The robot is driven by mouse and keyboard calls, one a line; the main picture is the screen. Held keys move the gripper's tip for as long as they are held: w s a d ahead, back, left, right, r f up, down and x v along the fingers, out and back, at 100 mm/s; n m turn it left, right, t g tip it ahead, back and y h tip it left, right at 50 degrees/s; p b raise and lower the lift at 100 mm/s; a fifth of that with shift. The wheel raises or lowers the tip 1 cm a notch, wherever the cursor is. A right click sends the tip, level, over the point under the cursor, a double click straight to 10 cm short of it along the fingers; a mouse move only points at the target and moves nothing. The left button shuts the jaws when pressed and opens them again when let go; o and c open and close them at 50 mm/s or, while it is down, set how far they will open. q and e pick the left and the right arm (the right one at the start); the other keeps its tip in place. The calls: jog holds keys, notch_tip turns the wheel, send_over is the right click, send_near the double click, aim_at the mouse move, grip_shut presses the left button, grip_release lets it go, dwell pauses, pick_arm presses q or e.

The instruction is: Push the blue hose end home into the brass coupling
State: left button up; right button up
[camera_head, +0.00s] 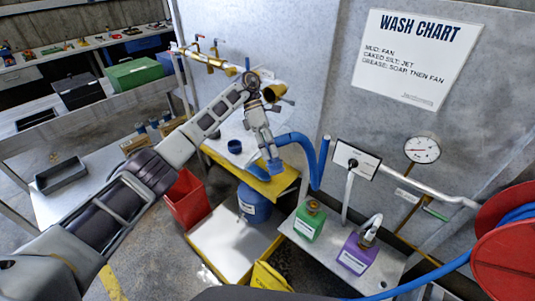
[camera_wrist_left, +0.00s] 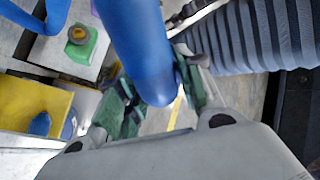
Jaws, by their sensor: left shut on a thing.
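My left gripper (camera_head: 271,152) is shut on the blue hose (camera_head: 275,164) near its end. In the left wrist view the blue hose (camera_wrist_left: 143,45) lies between the fingers (camera_wrist_left: 160,98), its rounded end pointing toward the palm. From the grip the hose loops right and down beside the grey wall panel. Brass fittings (camera_head: 208,60) sit on a pipe at the back, above and left of the gripper. Another brass piece (camera_head: 269,91) shows partly behind my wrist; I cannot tell which is the coupling. The hose end is apart from both. My right gripper is out of view.
A green jug (camera_head: 308,222) and a purple jug (camera_head: 357,255) stand on a low shelf at right. A red hose reel (camera_head: 505,240) is at the right edge. A red bin (camera_head: 184,198) and blue drum (camera_head: 253,204) stand below my left arm.

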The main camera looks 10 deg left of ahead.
pick_arm(q)
jog(key=n+h, duration=0.1)
jog(key=r+n+t+h, duration=0.1)
jog(key=n, duration=0.1)
jog(key=w+r+n+h, duration=0.1)
jog(key=shift+w+d+n+t+h, duration=0.1)
jog(key=shift+d+n+t+h, duration=0.2)
jog(key=shift+t, duration=0.1)
jog(key=n+t+h, duration=0.1)
jog(key=w+r+n+t+h, duration=0.1)
jog(key=n, duration=0.1)
jog(key=shift+a+r, duration=0.1)
jog(key=shift+a, duration=0.05)
jog(key=w+a+r+n+t+b, duration=0.1)
jog(key=w+a+r+n+t, duration=0.1)
jog(key=a+n+t, duration=0.3)
jog(key=w+a+r+n+t+y, duration=0.1)
jog(key=w+a+r+n+t, duration=0.2)
jog(key=a+n+t, duration=0.3)
jog(key=r+n+t, duration=0.1)
jog(key=n+t, duration=0.2)
jog(key=t, duration=0.3)
jog(key=shift+a+t+b, duration=0.15)
jog(key=shift+t+b, duration=0.15)
jog(key=shift+b, duration=0.05)
jog(key=shift+r, duration=0.1)
jog(key=shift+p+x, duration=1.15)
jog(key=shift+x, duration=1.75)
